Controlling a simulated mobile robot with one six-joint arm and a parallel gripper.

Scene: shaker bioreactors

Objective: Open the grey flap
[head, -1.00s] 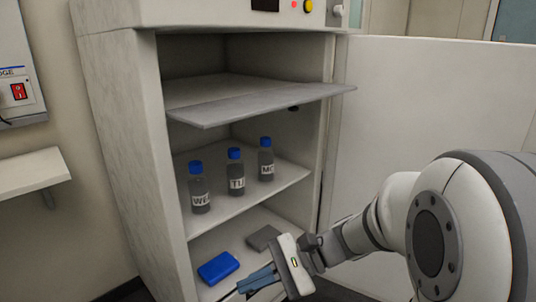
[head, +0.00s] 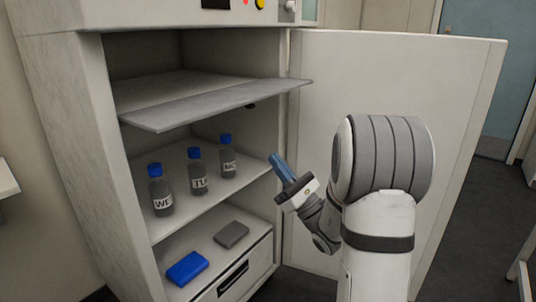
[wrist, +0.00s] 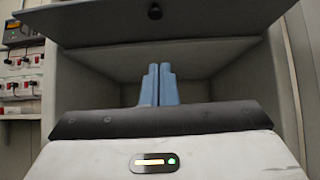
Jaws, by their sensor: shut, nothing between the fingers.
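The grey flap (head: 215,105) sticks out about level from the upper part of the open cabinet, above the bottle shelf. A small dark knob (head: 250,106) shows beneath its front part. In the wrist view the flap (wrist: 190,27) spans the top, seen from below, with the knob (wrist: 155,12) near its middle. My gripper (head: 277,160) has blue fingers pressed together, empty, pointing up and left. It is in front of the cabinet's right side, below the flap and apart from it. The closed fingers (wrist: 158,68) also show in the wrist view.
Several things sit in the cabinet: bottles with blue caps (head: 197,170) on the middle shelf, a blue box (head: 187,268) and a grey box (head: 231,235) below. The cabinet door (head: 460,110) stands wide open at right, behind my arm.

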